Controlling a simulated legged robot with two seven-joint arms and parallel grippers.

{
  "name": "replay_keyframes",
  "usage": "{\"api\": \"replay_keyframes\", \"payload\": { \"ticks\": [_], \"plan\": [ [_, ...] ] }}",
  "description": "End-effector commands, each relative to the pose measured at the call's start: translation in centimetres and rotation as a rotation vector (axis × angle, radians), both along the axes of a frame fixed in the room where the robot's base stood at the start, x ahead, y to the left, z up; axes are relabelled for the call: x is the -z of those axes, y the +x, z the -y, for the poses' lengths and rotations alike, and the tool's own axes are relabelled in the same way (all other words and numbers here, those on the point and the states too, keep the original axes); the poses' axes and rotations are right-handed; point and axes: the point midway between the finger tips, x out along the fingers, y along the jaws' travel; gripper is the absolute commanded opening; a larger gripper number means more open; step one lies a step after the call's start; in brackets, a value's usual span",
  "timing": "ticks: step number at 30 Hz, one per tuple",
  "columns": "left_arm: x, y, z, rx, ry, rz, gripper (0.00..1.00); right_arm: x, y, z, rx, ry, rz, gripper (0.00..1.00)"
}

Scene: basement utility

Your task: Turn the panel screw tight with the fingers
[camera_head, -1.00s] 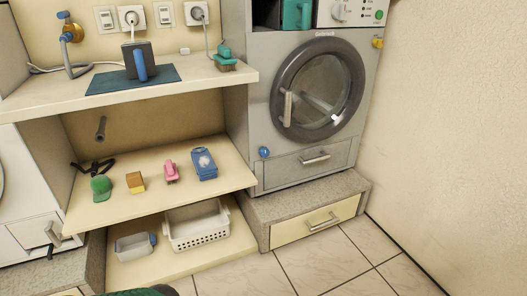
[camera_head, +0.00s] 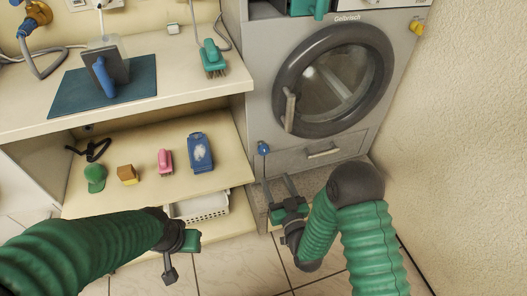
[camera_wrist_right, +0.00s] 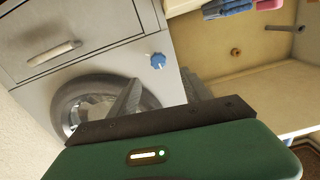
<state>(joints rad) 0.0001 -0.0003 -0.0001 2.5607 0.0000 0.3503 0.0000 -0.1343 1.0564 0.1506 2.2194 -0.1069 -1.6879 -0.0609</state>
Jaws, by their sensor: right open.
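The panel screw, with a blue knob head (camera_head: 264,148), sits on the grey front of the dryer, left of the lower drawer. It also shows in the right wrist view (camera_wrist_right: 158,61), ahead of the fingers. My right gripper (camera_head: 279,180) is open and empty, a little below the screw and apart from it, fingers pointing up towards the panel. In the right wrist view its two fingers (camera_wrist_right: 163,86) stand apart with the screw beyond the gap. My left gripper (camera_head: 179,258) hangs in front of the lower shelf; its finger opening is not clear.
The round dryer door (camera_head: 333,80) has a handle near the screw. The lower drawer handle (camera_head: 323,151) is to its right. A white basket (camera_head: 205,207) stands below.

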Motion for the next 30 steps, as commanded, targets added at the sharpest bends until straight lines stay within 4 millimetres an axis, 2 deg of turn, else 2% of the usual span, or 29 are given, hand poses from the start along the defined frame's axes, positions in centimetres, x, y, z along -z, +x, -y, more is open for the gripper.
{"api": "replay_keyframes", "payload": {
  "ticks": [1, 9, 15, 19, 26, 30],
  "plan": [
    [1.0, 0.0, 0.0, 0.0, 0.0, 0.0, 0.36, 0.3, 1.3, -0.3, 0.001, 0.002, 0.007, 0.57],
    [3.7, 0.0, 0.0, 0.0, 0.0, 0.0, 0.36, 0.5, 8.0, -2.5, 0.002, 0.0, 0.004, 0.57],
    [4.8, 0.0, 0.0, 0.0, 0.0, 0.001, 0.36, 0.3, 11.2, -3.5, 0.001, 0.0, 0.001, 0.57],
    [5.0, 0.0, 0.0, 0.0, 0.0, 0.001, 0.36, 0.1, 11.9, -3.8, 0.001, 0.0, -0.001, 0.57],
    [4.9, 0.0, 0.0, 0.0, 0.0, 0.001, 0.36, 0.0, 12.0, -3.8, 0.001, -0.001, -0.002, 0.55],
    [4.9, 0.0, 0.0, 0.0, 0.0, 0.001, 0.36, 0.0, 12.0, -3.8, 0.001, -0.001, -0.002, 0.37]
  ]
}}
